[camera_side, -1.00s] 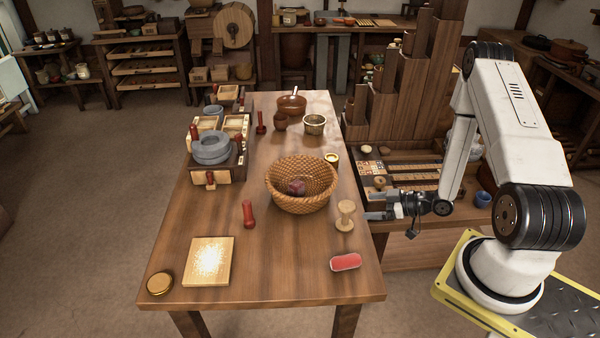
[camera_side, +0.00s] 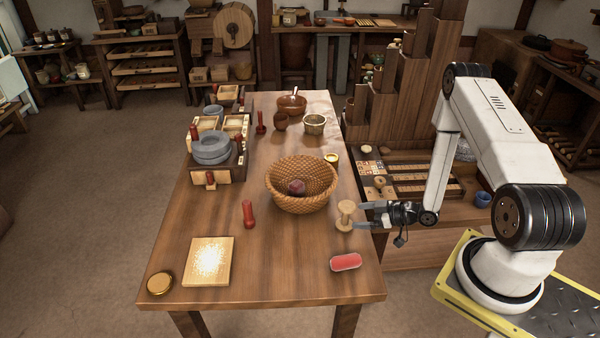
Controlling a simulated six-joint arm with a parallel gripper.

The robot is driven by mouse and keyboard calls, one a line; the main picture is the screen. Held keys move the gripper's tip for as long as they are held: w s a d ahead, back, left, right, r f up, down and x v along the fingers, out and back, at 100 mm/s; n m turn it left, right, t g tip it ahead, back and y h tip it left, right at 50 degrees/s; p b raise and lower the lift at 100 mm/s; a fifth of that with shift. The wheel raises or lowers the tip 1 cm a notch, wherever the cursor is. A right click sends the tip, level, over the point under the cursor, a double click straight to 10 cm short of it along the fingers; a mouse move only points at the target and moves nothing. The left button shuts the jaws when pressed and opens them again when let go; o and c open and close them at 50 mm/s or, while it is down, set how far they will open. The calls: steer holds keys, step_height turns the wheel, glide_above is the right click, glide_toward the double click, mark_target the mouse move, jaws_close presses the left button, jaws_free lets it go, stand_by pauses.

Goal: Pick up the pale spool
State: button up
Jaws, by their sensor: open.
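The pale spool (camera_side: 345,215) stands upright on the wooden table (camera_side: 285,265), near its right edge. It is light wood with a narrow waist and wider ends. My gripper (camera_side: 366,214) is level and open, just right of the spool, with its fingers pointing left towards it. The fingertips are very close to the spool or overlap its right side in this view. I cannot tell whether they touch it.
A wicker basket (camera_side: 302,186) holding a dark reddish item stands left of and behind the spool. A red block (camera_side: 345,262) lies in front.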

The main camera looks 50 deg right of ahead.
mark_target(346, 215)
steer(key=shift+x, duration=2.65)
steer(key=c, duration=1.3)
